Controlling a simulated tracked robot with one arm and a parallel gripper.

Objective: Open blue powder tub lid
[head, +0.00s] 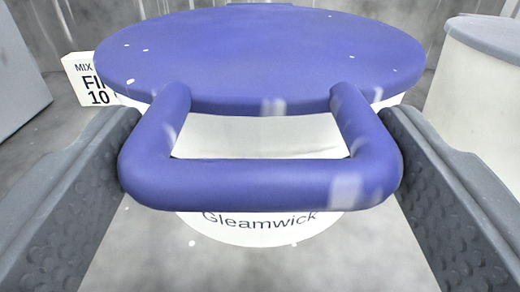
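The powder tub has a round blue lid (260,55) that lies flat on its white body (245,228), which bears the word "Gleamwick". A thick blue loop handle (260,184) sticks out from the lid's near edge towards me. My gripper (260,150) has one grey ridged finger at each side of the handle. Both fingers meet the handle's outer sides with no gap that I can see, so it appears shut on the handle across its width. The lid's far rim shows a small blue part at the top, perhaps a hinge.
A white sign (92,80) with partly hidden black print stands behind the tub at left. A pale tub with a grey lid (490,35) stands at right. A grey block (20,70) is at far left. The speckled grey surface (165,250) near the tub looks clear.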

